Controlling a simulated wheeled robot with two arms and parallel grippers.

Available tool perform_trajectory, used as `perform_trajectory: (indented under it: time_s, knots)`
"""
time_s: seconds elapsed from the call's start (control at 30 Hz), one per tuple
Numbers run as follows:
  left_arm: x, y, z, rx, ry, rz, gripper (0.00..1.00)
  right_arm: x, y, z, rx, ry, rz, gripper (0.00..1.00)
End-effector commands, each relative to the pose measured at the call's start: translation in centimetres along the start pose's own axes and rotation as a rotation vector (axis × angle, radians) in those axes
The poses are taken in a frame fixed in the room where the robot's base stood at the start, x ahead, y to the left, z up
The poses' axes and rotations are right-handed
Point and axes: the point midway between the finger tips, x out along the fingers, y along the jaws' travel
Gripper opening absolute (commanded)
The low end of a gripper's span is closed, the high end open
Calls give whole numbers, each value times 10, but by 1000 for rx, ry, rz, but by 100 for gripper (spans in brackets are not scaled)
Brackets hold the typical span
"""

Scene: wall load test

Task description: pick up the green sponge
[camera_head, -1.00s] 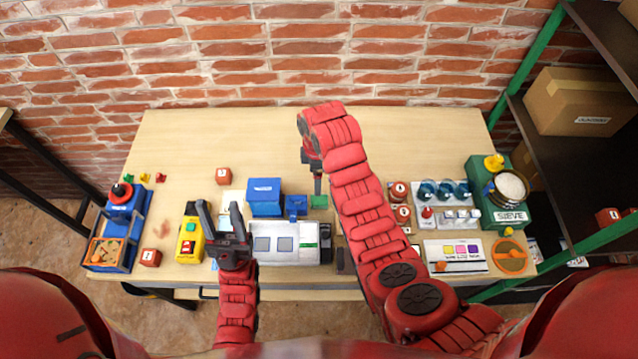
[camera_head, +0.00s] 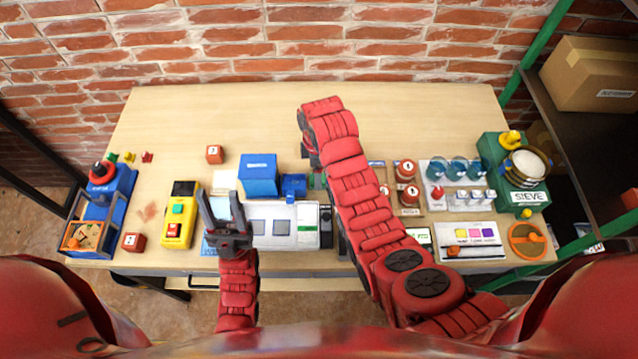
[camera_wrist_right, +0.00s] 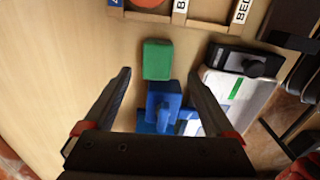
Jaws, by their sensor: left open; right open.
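The green sponge (camera_wrist_right: 157,60) is a small block on the table in the right wrist view, just beyond my right gripper (camera_wrist_right: 161,74) and roughly in line with the gap between its fingers. The right gripper is open, with nothing between its fingertips. In the head view only a sliver of the sponge (camera_head: 317,181) shows beside my right arm, which hides most of the right gripper. My left gripper (camera_head: 221,193) is open and empty, over the front of the table near the yellow device.
A blue box (camera_head: 259,174) and a smaller blue piece (camera_head: 293,186) stand just left of the sponge. A white machine (camera_head: 283,226) lies in front. The back of the table is clear.

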Motion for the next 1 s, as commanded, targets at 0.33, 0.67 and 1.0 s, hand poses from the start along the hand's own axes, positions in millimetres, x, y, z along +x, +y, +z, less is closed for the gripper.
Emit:
perform_trajectory:
  time_s: [0.33, 0.67, 1.0]
  knots:
    - [30, -2, -5, 0, 0, 0, 50, 26, 3, 6, 1, -1, -2, 90]
    - [34, -2, -6, 0, 0, 0, 50, 49, 5, 5, 1, 1, 3, 90]
    - [34, -2, -6, 0, 0, 0, 50, 51, 4, 5, 1, 1, 3, 70]
